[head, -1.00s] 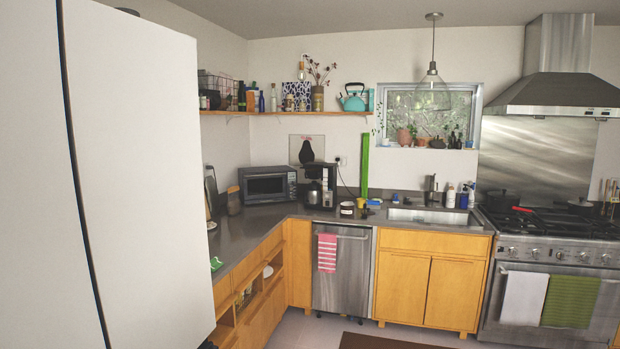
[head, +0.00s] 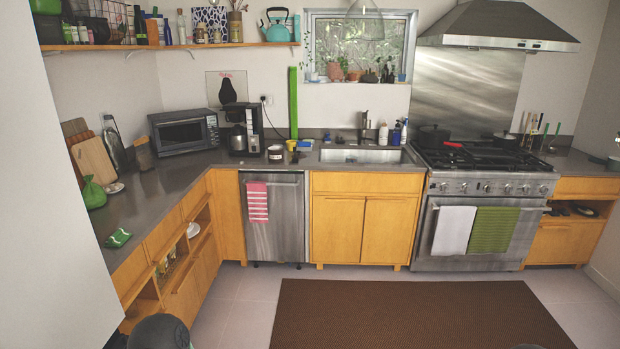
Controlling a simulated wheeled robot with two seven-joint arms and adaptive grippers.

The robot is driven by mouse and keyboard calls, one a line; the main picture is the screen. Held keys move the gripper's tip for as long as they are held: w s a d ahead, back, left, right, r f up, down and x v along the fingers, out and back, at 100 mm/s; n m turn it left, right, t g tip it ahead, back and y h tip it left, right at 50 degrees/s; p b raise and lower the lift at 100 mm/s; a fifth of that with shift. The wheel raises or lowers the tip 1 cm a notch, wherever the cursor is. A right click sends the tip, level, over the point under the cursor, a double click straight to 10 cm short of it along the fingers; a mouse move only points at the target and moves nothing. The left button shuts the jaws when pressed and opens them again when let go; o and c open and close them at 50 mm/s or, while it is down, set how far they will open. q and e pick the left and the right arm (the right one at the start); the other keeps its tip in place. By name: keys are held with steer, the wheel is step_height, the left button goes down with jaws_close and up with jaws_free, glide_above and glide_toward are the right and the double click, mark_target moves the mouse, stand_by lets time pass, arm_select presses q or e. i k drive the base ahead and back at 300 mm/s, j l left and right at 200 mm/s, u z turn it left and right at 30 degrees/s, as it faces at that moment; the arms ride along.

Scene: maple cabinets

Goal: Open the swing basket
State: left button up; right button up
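I cannot pick out a swing basket for certain. The left run of maple lower cabinets (head: 205,268) has drawer fronts and open compartments holding a few small items. The two maple doors under the sink (head: 362,230) are shut. A black wire basket (head: 117,18) sits on the wall shelf at upper left, cut by the top edge. Neither gripper is identifiable in the head view. A dark rounded shape shows at the bottom edge, left of centre, and may be part of my own arm.
A tall white panel (head: 50,200) blocks the left side. The steel dishwasher (head: 273,222) with a pink striped towel and the steel range (head: 475,235) stand along the back. A brown rug (head: 415,312) covers the floor ahead. The floor between the cabinets looks clear.

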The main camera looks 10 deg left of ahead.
mark_target(234, 118)
steer(key=i+u, duration=0.15)
steer(key=i, duration=1.85)
